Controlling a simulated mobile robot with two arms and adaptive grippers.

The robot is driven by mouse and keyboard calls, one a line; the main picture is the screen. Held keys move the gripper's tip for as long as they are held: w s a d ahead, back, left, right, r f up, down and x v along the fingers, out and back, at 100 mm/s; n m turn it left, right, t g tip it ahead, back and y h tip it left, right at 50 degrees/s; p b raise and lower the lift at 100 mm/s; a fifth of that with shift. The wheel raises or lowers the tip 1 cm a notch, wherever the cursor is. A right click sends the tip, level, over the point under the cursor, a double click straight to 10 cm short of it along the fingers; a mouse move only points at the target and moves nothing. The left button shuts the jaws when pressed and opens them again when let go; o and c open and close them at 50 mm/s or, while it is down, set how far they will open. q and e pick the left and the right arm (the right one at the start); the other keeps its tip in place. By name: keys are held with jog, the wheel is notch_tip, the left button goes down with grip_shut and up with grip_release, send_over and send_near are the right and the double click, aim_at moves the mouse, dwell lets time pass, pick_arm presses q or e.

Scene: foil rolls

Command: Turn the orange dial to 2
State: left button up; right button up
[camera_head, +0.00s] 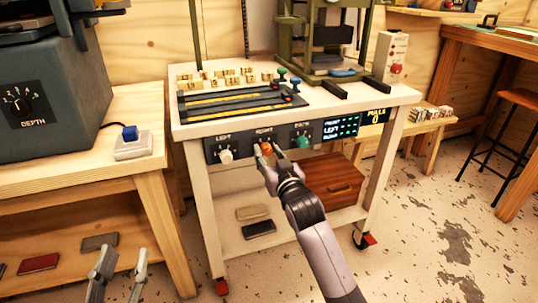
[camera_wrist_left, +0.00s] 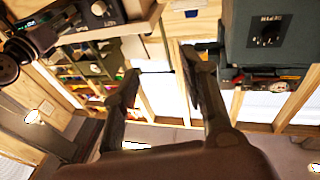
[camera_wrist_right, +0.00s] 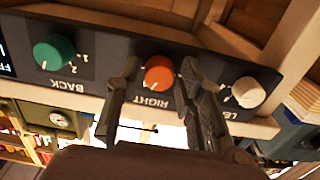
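The orange dial (camera_head: 266,148) is the middle one of three on the dark front panel of the white bench, under the label RIGHT. In the right wrist view the orange dial (camera_wrist_right: 158,73) sits between the two fingers of my right gripper (camera_wrist_right: 161,78). That gripper (camera_head: 267,160) is open, with visible gaps beside the dial, so I see no grip on it. The dial's pointer and numbers are too small or covered to read. My left gripper (camera_head: 120,262) is open and empty at the lower left, away from the panel.
A white dial (camera_head: 225,156) labelled LEFT and a green dial (camera_head: 303,142) labelled BACK flank the orange one. A small display (camera_head: 341,127) is to their right. A wooden bench (camera_head: 80,180) with a grey machine (camera_head: 45,105) stands at the left.

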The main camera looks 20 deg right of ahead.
grip_shut()
